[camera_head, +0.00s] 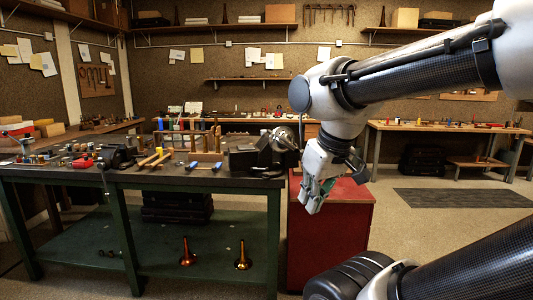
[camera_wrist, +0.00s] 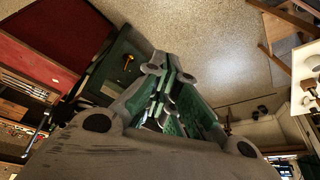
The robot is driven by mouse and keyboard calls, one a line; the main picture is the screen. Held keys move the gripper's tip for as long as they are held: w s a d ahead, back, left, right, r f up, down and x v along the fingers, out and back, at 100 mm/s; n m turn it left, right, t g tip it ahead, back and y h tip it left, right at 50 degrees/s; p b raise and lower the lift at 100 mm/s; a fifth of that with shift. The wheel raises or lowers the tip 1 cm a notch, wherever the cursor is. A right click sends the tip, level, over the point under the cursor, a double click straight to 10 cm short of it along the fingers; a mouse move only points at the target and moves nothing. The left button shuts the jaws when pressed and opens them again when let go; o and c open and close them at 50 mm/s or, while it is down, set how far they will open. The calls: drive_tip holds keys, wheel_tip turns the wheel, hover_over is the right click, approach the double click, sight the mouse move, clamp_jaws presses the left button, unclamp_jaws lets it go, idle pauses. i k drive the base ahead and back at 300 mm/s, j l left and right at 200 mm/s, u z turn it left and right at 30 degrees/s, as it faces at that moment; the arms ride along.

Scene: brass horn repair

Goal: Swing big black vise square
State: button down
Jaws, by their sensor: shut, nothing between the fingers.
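The big black vise (camera_head: 262,156) sits at the right end of the green workbench top, with a round silver part (camera_head: 284,137) at its upper right. A smaller dark vise (camera_head: 115,156) stands further left on the same bench. My gripper (camera_head: 315,203) hangs to the right of the big vise and lower than it, in front of the red cabinet, pointing down and apart from the vise. In the wrist view my gripper's fingers (camera_wrist: 163,80) are shut and empty. I cannot make out the big vise in the wrist view.
The green workbench (camera_head: 215,183) carries hammers, a tool rack (camera_head: 190,138) and small parts. A red cabinet (camera_head: 340,245) stands against its right side. Floor (camera_head: 450,225) is free at right, with a dark mat (camera_head: 465,198).

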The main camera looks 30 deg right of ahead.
sight(241, 158)
drive_tip(key=i+l, duration=1.55)
